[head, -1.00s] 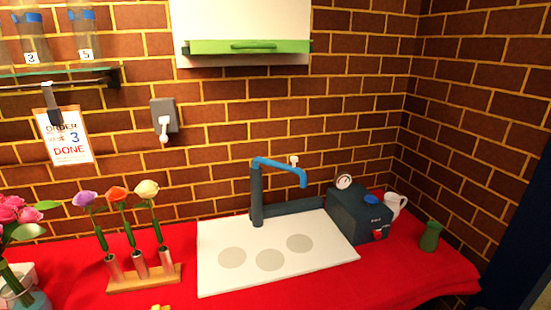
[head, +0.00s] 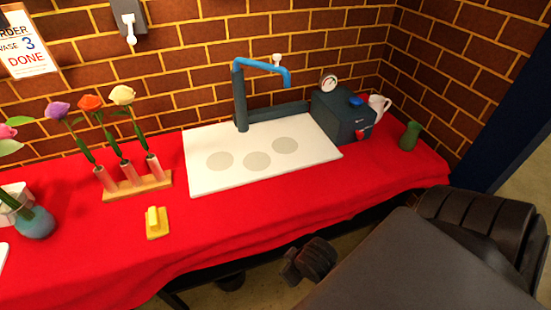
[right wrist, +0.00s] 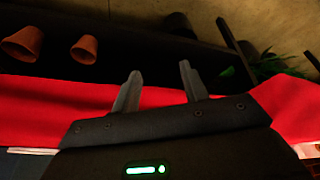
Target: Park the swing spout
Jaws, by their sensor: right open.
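The swing spout (head: 262,65) is a blue pipe on a dark upright post (head: 240,100). In the head view it reaches right from the post, its tip bent down above the back part of a white board (head: 210,146). A small white knob (head: 277,58) shows at the spout near its outer end. My right gripper (right wrist: 160,84) is open and empty in the right wrist view, with red cloth and a dark shelf space beyond its fingers. In the head view my right arm is at the lower right, in front of the table, well away from the spout. My left gripper is out of view.
Right of the spout stands a dark box (head: 342,117) with a gauge and a red knob. A white jug (head: 378,105) and green vase (head: 410,136) are beyond it. A flower rack (head: 140,187) and yellow block (head: 157,222) stand left. The red cloth's front is mostly clear.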

